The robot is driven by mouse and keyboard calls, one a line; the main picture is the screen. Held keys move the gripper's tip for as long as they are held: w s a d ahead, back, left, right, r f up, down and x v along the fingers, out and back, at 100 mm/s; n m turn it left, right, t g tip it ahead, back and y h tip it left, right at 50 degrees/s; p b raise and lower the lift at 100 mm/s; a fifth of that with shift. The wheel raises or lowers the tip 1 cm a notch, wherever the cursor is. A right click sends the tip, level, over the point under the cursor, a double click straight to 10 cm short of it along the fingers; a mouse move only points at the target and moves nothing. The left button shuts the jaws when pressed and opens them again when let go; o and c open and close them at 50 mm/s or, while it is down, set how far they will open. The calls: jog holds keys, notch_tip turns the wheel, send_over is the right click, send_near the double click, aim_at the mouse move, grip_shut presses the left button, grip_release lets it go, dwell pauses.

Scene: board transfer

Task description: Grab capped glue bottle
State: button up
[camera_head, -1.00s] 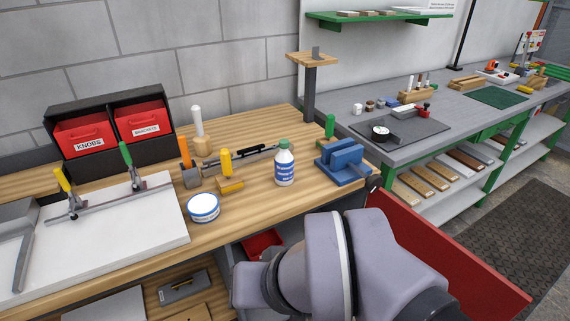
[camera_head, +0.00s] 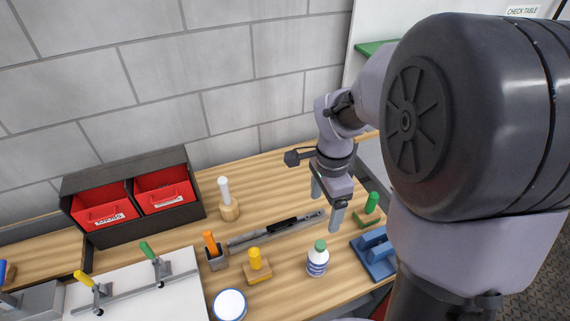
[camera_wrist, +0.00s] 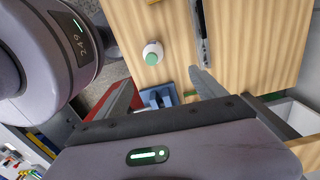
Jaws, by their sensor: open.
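The capped glue bottle (camera_head: 317,260) is white with a blue label and a green cap. It stands upright on the wooden bench, near its front edge, left of the blue block-like fixture (camera_head: 375,250). In the wrist view the bottle (camera_wrist: 153,53) shows from above, cap towards the camera. My gripper (camera_head: 326,208) is open and empty, above the bench behind the bottle and apart from it. Its two fingers (camera_wrist: 165,90) also show in the wrist view, spread wide, with the bottle beyond them.
A yellow-handled tool (camera_head: 256,265), an orange-handled tool in a grey holder (camera_head: 215,252) and a round white tub (camera_head: 230,305) stand left of the bottle. A long metal bar tool (camera_head: 275,230) lies behind it. A green-handled tool (camera_head: 371,205) stands right of my gripper. Red bins (camera_head: 105,207) stand back left.

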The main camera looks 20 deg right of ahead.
aim_at(320, 243)
jog(key=f+b, duration=0.1)
jog(key=f, duration=0.2)
jog(key=s+f+b, duration=0.1)
jog(key=f, duration=0.3)
jog(key=f+b, duration=0.2)
jog(key=f, duration=0.2)
jog(key=shift+s+a+f, duration=0.25)
jog(key=shift+s+a, duration=0.1)
notch_tip(320, 243, down, 6)
jog(key=shift+s+b, duration=0.15)
jog(key=shift+b, duration=0.7)
jog(key=shift+r, duration=0.1)
grip_shut()
